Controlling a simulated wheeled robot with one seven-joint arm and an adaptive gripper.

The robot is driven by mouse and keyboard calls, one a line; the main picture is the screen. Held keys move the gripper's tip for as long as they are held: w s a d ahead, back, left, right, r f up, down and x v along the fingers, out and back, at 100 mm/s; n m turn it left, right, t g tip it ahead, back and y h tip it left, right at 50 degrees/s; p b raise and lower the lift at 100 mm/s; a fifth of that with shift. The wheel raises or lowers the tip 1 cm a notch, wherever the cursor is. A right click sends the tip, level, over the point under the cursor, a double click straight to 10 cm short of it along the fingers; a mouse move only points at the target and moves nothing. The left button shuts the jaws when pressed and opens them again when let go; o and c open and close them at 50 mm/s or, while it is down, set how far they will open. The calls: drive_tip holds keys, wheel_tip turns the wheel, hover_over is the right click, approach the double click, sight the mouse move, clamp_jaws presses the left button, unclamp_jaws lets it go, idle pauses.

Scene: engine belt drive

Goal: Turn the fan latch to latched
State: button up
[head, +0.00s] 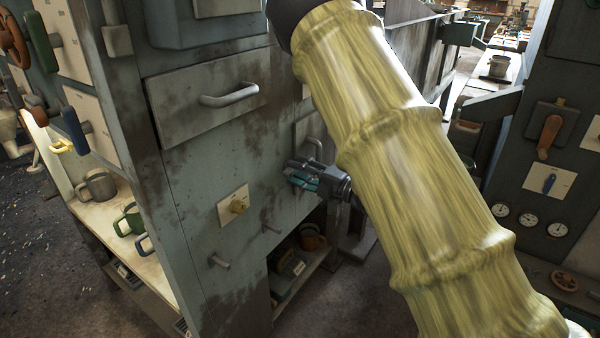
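My gripper (298,172) is at the grey-green cabinet front, just left of my yellow-sleeved arm. Its dark fingers point left, close to the panel. A small teal piece (302,183) shows at the fingers. I cannot tell whether it is the fan latch or a part of the gripper, or whether the fingers touch it. Finger opening is too small to judge. No label marks the fan latch.
A drawer with a pale handle (229,95) is above the gripper. Mugs (130,220) stand on a side shelf at left. A panel with an orange lever (548,136) and gauges (528,219) stands at right. Dark floor (350,295) shows below.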

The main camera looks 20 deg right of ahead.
drive_tip(key=shift+s+d, duration=0.1)
drive_tip(key=v, duration=1.1)
drive_tip(key=shift+s+d, duration=0.25)
drive_tip(key=shift+s, duration=0.1)
